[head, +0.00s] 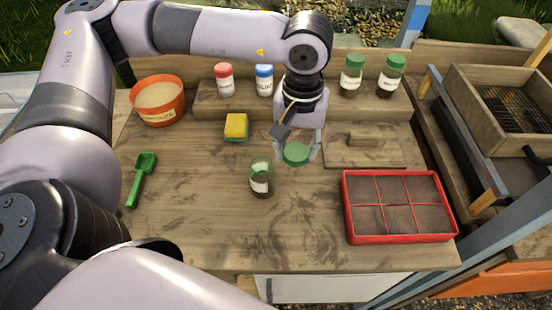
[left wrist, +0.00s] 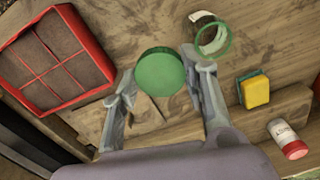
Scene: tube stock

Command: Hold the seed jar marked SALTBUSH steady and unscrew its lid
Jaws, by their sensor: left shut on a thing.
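A clear glass jar (head: 261,183) with a pale label and dark contents stands upright and open on the bench; I cannot read its label. It also shows in the left wrist view (left wrist: 209,38), with its greenish glass rim facing the camera. My left gripper (head: 297,154) is shut on a round green lid (head: 295,152), held behind and to the right of the jar, apart from it. The lid fills the space between the fingertips in the left wrist view (left wrist: 160,72). My right gripper is in neither view, and nothing grips the jar.
A red divided tray (head: 347,210) of soil and a wooden board (head: 335,155) lie to the right. A sponge (head: 236,127), green scoop (head: 141,177) and orange pot (head: 160,117) are left. Several lidded jars stand on the back shelf (head: 318,102). The front middle is clear.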

